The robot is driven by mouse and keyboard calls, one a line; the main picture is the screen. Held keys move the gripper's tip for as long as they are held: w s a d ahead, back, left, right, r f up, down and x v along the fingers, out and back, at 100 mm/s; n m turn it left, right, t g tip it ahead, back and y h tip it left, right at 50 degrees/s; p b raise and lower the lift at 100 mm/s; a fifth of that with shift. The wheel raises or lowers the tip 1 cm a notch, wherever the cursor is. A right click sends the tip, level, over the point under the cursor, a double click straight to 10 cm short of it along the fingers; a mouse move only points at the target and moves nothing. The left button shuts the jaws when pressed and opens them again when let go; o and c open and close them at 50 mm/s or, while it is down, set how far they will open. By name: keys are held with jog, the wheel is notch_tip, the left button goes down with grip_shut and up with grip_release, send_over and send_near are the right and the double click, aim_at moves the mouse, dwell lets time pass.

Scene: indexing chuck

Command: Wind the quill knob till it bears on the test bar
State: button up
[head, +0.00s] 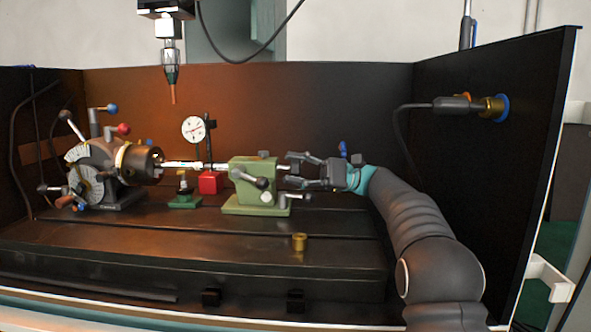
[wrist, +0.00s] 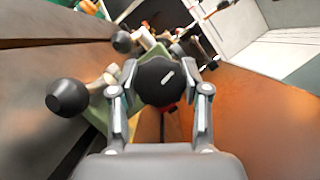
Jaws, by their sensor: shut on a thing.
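The green tailstock (head: 240,203) stands on the dark bed, right of the chuck (head: 140,163). The pale test bar (head: 180,164) runs level from the chuck toward the tailstock; I cannot tell whether the quill touches its end. My gripper (head: 289,170) is at the tailstock's right end. In the wrist view my gripper (wrist: 164,85) is shut on the black quill knob (wrist: 158,82), one finger on each side. The knob has a pale mark on its face. The quill's tip is hidden in the wrist view.
A dial gauge (head: 193,129) on a red base (head: 209,182) stands behind the bar. A small green stand (head: 184,200) is below it. Black-balled levers, one ball (wrist: 67,97) near my fingers, stick out from the tailstock. A brass bushing (head: 299,242) stands in front.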

jog(key=shift+m, duration=0.8)
jog(key=shift+y, duration=0.4)
dwell(0.6)
jog(key=o, duration=1.1)
jog(key=shift+o, duration=0.2)
notch_tip(320, 180, up, 8)
jog(key=shift+d+r, duration=0.15)
jog(key=shift+r, duration=0.9)
